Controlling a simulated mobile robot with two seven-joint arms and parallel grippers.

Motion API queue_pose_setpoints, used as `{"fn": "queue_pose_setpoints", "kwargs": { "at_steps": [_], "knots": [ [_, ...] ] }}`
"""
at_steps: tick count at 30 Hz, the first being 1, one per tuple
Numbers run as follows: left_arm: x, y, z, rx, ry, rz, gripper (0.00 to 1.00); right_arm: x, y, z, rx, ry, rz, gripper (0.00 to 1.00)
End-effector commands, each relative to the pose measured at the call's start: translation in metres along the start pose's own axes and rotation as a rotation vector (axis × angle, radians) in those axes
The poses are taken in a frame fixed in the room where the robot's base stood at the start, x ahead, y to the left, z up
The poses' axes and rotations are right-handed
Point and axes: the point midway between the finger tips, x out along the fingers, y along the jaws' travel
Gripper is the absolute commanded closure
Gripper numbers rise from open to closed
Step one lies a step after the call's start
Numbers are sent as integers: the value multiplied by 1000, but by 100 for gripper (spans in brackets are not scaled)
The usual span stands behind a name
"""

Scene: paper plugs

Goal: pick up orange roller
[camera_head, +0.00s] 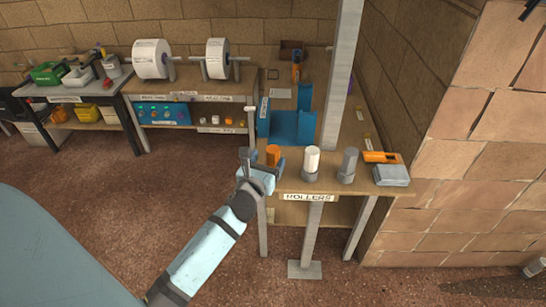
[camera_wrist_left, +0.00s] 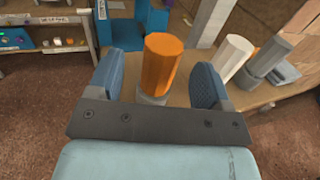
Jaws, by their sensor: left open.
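The orange roller (camera_head: 273,153) stands upright near the left front corner of the rollers table (camera_head: 318,189). My left gripper (camera_head: 262,165) is at that corner, with its fingers around the roller's place. In the left wrist view the orange roller (camera_wrist_left: 162,62) stands on a grey base between the two open blue fingers (camera_wrist_left: 160,85), with a visible gap to each finger. The gripper looks open and empty. My right gripper is not in view.
A white roller (camera_head: 311,161) and a grey roller (camera_head: 348,165) stand to the right of the orange one. An orange and grey device (camera_head: 388,170) sits at the right end. A blue holder (camera_head: 290,125) and a grey post (camera_head: 341,70) stand behind.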

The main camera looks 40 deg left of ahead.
Motion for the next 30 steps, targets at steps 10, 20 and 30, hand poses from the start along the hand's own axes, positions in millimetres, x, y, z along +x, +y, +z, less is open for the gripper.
{"fn": "queue_pose_setpoints", "kwargs": {
  "at_steps": [10, 20, 30],
  "knots": [
    [38, -2, 5, -1, 1, 0, 28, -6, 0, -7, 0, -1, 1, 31],
    [38, -2, 5, -1, 1, 0, 60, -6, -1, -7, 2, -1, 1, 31],
    [38, -2, 5, -1, 0, 0, 84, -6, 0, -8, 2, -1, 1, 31]
  ]
}}
